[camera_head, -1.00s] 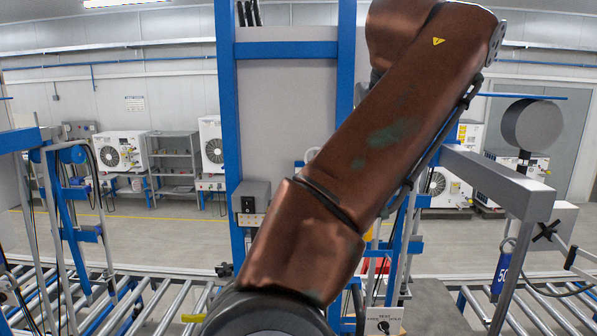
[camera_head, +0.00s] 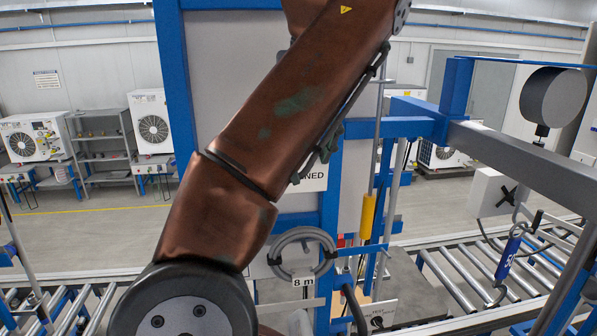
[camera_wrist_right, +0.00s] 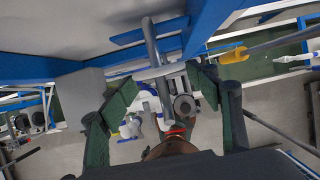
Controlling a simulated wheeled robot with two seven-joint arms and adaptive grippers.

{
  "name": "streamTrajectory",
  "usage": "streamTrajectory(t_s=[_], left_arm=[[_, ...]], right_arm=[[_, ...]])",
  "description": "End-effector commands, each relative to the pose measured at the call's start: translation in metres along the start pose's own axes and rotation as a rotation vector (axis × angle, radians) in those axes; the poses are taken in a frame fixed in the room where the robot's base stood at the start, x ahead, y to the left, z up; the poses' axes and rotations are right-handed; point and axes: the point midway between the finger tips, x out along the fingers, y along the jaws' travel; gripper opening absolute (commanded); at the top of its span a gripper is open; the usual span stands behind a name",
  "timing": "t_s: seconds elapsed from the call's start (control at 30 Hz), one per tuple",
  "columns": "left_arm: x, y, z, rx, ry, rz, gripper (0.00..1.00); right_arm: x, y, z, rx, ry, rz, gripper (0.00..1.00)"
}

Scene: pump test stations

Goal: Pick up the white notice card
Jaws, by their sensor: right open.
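A white card with black letters ending in "NED" (camera_head: 312,180) is on the blue frame in the head view, partly hidden behind my copper-coloured arm. I cannot tell which is the notice card. In the right wrist view my right gripper (camera_wrist_right: 165,92) is open, with its two dark green fingers wide apart and no card visible between them. Neither gripper shows in the head view.
A grey beam (camera_head: 520,175) reaches in from the right. Roller conveyors (camera_head: 470,268) run along both sides.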

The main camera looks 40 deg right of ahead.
Motion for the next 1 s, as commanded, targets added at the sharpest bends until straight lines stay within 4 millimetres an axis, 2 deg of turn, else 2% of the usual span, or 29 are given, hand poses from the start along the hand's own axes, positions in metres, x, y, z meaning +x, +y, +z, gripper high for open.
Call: streamTrajectory(t_s=[0.03, 0.17, 0.4, 0.53, 0.8, 1.0], left_arm=[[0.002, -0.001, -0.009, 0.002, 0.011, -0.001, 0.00], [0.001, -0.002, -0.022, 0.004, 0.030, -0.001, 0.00], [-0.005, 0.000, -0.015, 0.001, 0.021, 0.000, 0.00], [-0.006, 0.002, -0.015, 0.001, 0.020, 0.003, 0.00], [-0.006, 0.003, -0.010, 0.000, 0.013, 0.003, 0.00], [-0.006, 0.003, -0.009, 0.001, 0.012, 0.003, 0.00]], right_arm=[[0.013, 0.001, -0.002, 0.005, 0.018, 0.001, 0.58], [0.025, 0.000, -0.002, 0.007, 0.022, 0.002, 0.67], [0.056, 0.000, 0.002, 0.008, 0.019, 0.000, 0.83], [0.066, -0.001, 0.001, 0.006, 0.014, 0.000, 0.92], [0.067, -0.001, 0.001, 0.005, 0.012, 0.001, 0.92], [0.067, -0.001, 0.001, 0.005, 0.012, 0.001, 0.78]])
